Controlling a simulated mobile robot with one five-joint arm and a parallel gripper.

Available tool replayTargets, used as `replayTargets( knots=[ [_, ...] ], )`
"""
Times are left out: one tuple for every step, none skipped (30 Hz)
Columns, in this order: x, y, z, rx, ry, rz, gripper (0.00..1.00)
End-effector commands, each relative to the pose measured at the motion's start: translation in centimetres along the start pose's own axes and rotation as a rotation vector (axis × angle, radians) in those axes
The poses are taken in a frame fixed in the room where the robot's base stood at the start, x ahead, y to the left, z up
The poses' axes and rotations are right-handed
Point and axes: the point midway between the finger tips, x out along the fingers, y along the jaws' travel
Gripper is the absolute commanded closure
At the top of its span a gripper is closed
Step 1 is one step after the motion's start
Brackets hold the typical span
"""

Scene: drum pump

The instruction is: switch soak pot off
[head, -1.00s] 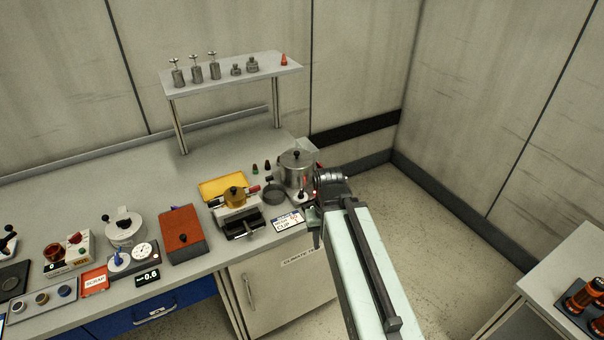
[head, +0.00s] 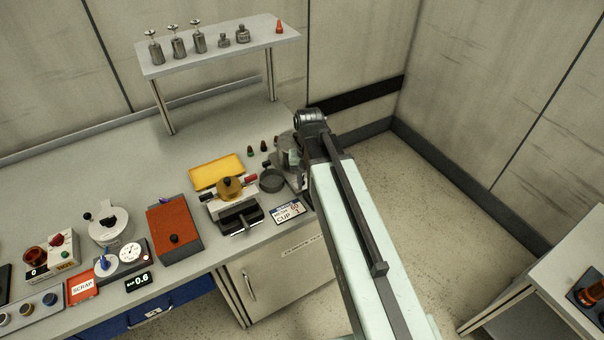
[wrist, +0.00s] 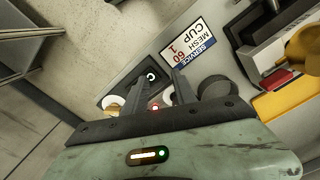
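The soak pot (head: 286,158), a grey metal pot at the right end of the bench, is mostly hidden behind my arm in the head view. In the wrist view, a dark panel with a white round mark (wrist: 151,77) lies just beyond my gripper (wrist: 159,85); it looks like the pot's switch. A small red light (wrist: 155,107) shows close to the gripper's plate. My gripper's two fingers stand apart with nothing seen between them, pointing at the panel. I cannot tell whether they touch it. In the head view the gripper is hidden.
A dark mesh cup (head: 271,180) and a service sign (head: 288,210) are beside the pot. A yellow tray (head: 216,172) and a red-brown box (head: 174,228) are further left. A raised shelf (head: 225,55) stands behind.

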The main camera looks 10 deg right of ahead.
Motion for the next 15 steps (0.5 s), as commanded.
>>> replayTargets(
  knots=[
    [-0.4, -0.6, -3.4, 0.062, 0.000, 0.000, 0.67],
    [-0.5, -0.9, -4.6, 0.102, 0.000, 0.000, 0.67],
    [-0.7, -1.1, -6.1, 0.153, 0.000, 0.000, 0.67],
    [-0.7, -1.3, -7.0, 0.186, 0.000, 0.000, 0.67],
    [-0.8, -1.4, -7.8, 0.216, 0.000, 0.000, 0.67],
    [-0.8, -1.6, -8.7, 0.248, 0.000, 0.000, 0.67],
    [-0.8, -1.7, -9.1, 0.267, 0.000, 0.000, 0.67],
    [-0.8, -1.7, -9.4, 0.281, 0.000, 0.000, 0.67],
    [-0.8, -1.8, -9.6, 0.294, 0.000, 0.000, 0.67],
    [-0.8, -1.8, -9.6, 0.298, 0.000, 0.000, 0.67],
    [-0.8, -1.8, -9.5, 0.300, 0.000, 0.000, 0.67],
    [-0.8, -1.8, -9.4, 0.300, 0.000, 0.000, 0.67],
    [-0.7, -1.8, -9.4, 0.299, 0.000, 0.000, 0.67],
    [-0.5, -1.8, -9.4, 0.299, 0.000, 0.000, 0.67],
    [-0.3, -1.8, -9.4, 0.299, 0.000, 0.000, 0.67]
  ],
)
